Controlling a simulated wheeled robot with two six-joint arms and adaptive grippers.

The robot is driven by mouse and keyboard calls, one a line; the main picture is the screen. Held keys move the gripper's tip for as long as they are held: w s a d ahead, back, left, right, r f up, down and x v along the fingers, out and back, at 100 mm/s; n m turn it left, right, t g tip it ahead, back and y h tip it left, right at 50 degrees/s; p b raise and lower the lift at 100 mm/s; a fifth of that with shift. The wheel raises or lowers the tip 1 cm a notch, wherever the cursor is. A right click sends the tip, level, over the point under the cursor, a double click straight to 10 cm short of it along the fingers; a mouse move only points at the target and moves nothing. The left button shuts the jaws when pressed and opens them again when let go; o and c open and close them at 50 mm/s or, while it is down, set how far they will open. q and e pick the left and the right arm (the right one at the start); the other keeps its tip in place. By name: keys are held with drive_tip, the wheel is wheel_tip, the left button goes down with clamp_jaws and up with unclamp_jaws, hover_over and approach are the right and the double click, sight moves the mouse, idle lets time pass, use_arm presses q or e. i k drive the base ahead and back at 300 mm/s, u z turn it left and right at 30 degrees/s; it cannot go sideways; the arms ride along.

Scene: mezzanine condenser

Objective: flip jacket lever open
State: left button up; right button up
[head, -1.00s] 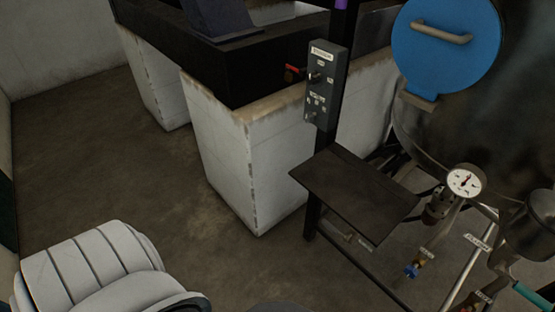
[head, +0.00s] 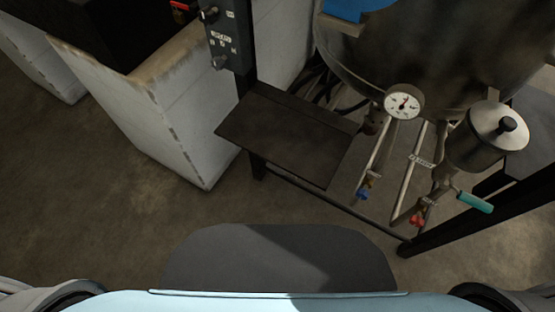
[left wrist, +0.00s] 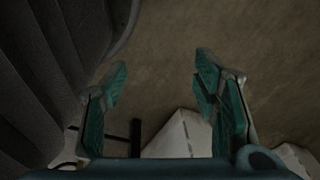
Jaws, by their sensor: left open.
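Several valve handles show on the pipework under the dark vessel in the head view: a teal lever handle (head: 474,203) at the right, a red handle (head: 417,220) below and left of it, and a blue handle (head: 363,194) further left. The small labels are too blurred to read, so I cannot tell which handle is the jacket lever. My left gripper (left wrist: 162,68) is open and empty in the left wrist view, with floor beyond its fingers. It is not in the head view and is away from the valves. My right gripper is not in view.
A round gauge (head: 404,102) and a metal pot with a black knob (head: 487,137) sit by the vessel (head: 420,55). A dark shelf (head: 290,134) and control box (head: 229,35) stand left. A black frame bar (head: 480,211) crosses at right. Floor is clear in front.

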sight(268, 165)
drive_tip(key=k, duration=1.3)
drive_tip(key=z, duration=0.35)
drive_tip(key=i, duration=0.35)
drive_tip(key=z, duration=0.65)
drive_tip(key=i, duration=0.95)
drive_tip(key=u, duration=0.65)
drive_tip(key=i, duration=0.65)
drive_tip(key=u, duration=0.65)
